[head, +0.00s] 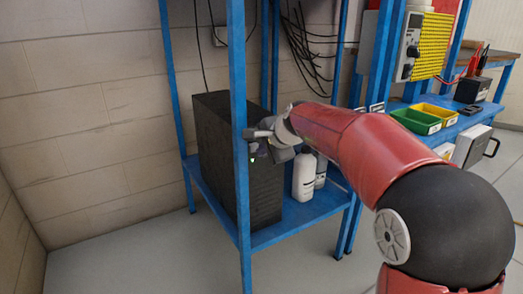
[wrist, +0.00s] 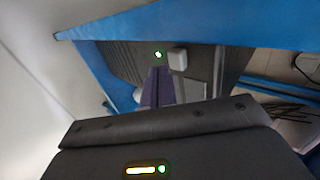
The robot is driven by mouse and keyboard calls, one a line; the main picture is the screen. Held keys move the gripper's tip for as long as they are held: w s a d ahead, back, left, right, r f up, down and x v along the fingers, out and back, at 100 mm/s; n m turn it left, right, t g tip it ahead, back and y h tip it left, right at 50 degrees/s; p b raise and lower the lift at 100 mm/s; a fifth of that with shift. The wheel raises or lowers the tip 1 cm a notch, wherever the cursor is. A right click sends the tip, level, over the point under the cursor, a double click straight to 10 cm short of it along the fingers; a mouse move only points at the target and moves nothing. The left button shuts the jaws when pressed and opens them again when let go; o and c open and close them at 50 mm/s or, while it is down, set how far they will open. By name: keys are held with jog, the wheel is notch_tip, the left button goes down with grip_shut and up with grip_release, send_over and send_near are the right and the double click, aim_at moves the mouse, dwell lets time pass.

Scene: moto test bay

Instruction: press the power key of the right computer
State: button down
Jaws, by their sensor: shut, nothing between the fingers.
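A tall black computer tower (head: 215,140) stands on the lower shelf of a blue rack in the head view; no second computer shows. A small green light (head: 252,159) glows on its front. My gripper (head: 259,135) is at the upper part of that front, beside the blue post. In the wrist view the shut, empty fingers (wrist: 159,72) point at the dark computer front (wrist: 120,58). The green light (wrist: 158,54) is just beyond the fingertips, and a pale square key (wrist: 178,58) is right of it. I cannot tell whether the fingertips touch the front.
A blue post (head: 238,100) stands upright in front of the tower, close to my gripper. White bottles (head: 303,176) stand on the shelf right of the tower. Black cables (head: 305,45) hang behind. Green and yellow bins (head: 416,121) sit on a bench at the right.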

jog(key=v, duration=1)
jog(key=shift+s+d, duration=0.2)
jog(key=shift+d, duration=0.2)
jog(key=s+d+f+n+h, duration=0.1)
jog(key=s+d+f+n, duration=0.2)
jog(key=s, duration=0.7)
jog(key=s+d+f+n+g+h, duration=0.1)
jog(key=s+d+f+n, duration=0.3)
jog(key=s, duration=0.6)
jog(key=s+d+f+n+g+h, duration=0.1)
jog(key=s+d+f+n+h, duration=0.2)
jog(key=s+d+f, duration=0.4)
jog(key=s+f+n, duration=0.1)
jog(key=s, duration=0.2)
jog(key=shift+s, duration=0.25)
dwell(0.3)
